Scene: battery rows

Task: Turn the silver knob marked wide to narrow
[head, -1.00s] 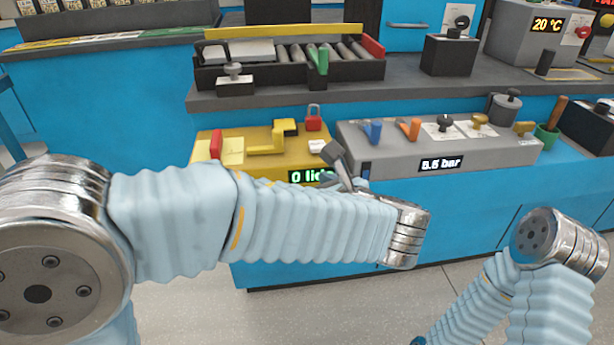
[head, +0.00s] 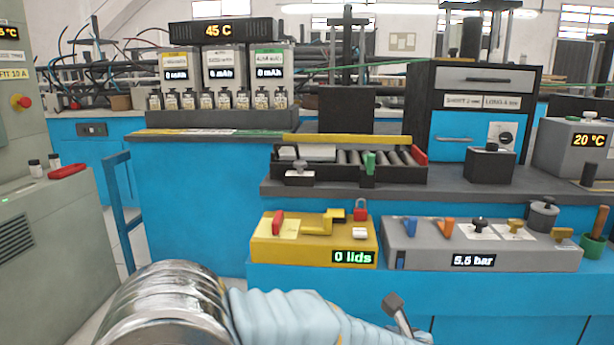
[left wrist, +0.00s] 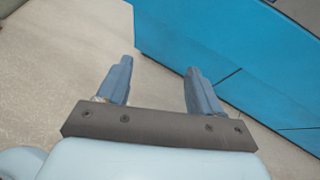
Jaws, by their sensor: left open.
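A silver-grey knob (head: 299,167) stands on a small dark block at the front left of the roller tray (head: 345,176). No wide or narrow marking is readable on it, so I cannot confirm that it is the marked knob. My left gripper (left wrist: 158,66) is open and empty in the left wrist view, above the floor in front of the blue cabinet. My right gripper is out of view.
A yellow box (head: 312,248) reading 0 lids and a grey panel (head: 420,258) reading 5.5 bar stand on the lower blue bench before the roller tray. More knobs (head: 480,224) are on the panel. A black drawer unit (head: 420,110) is behind right. Floor is clear below.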

